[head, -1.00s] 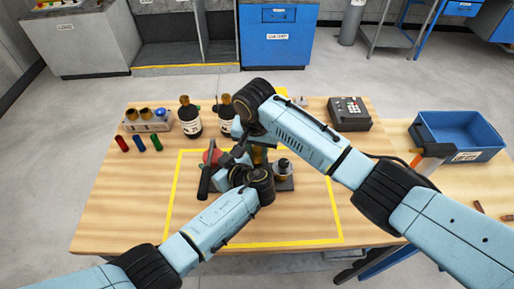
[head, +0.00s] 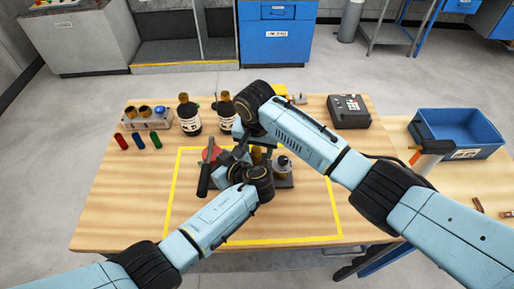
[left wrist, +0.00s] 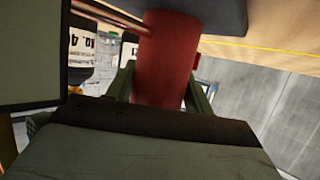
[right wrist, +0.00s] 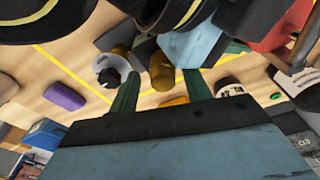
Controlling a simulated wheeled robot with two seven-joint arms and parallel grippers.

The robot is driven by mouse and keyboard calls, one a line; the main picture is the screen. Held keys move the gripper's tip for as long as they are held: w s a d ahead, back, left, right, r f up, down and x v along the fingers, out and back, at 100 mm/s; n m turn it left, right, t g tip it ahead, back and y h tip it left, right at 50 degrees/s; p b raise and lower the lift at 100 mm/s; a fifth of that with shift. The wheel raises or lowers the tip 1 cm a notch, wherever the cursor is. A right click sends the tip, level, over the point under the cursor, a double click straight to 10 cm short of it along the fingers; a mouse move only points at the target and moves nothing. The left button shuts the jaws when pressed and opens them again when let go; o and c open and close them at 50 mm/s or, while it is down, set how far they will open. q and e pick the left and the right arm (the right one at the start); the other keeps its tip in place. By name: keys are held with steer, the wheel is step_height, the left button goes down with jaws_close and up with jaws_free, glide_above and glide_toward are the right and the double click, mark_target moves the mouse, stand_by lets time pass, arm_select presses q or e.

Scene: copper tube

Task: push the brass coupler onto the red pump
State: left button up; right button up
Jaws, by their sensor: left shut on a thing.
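The red pump (head: 211,154) stands inside the yellow outline, partly hidden by my left arm. In the left wrist view its red body (left wrist: 165,60) sits between the fingers of my left gripper (left wrist: 163,85), which is shut on it. A brass piece that looks like the coupler (right wrist: 161,72) shows in the right wrist view between the spread fingers of my right gripper (right wrist: 160,80), with room on both sides. It also shows in the head view (head: 257,156), close to the pump's right. My wrists hide any contact between coupler and pump.
Right of the grippers stands a pale cylinder with a black top (head: 283,167). Two dark bottles (head: 190,118) and a grey holder (head: 147,120) are at the back left. A blue bin (head: 458,132) is at the right.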

arm_select(q)
steer(key=shift+d, duration=0.1)
arm_select(e)
steer(key=shift+s+a+r, duration=0.15)
steer(key=shift+a, duration=0.2)
steer(key=shift+r, duration=0.35)
step_height(320, 180, up, 11)
steer(key=s, duration=0.1)
steer(key=shift+s+d, duration=0.1)
arm_select(q)
steer(key=o, duration=1.5)
steer(key=shift+c, duration=0.2)
steer(key=b+v, duration=0.1)
steer(key=v, duration=1.2)
steer(key=shift+s, duration=0.2)
arm_select(e)
steer(key=shift+f, duration=0.6)
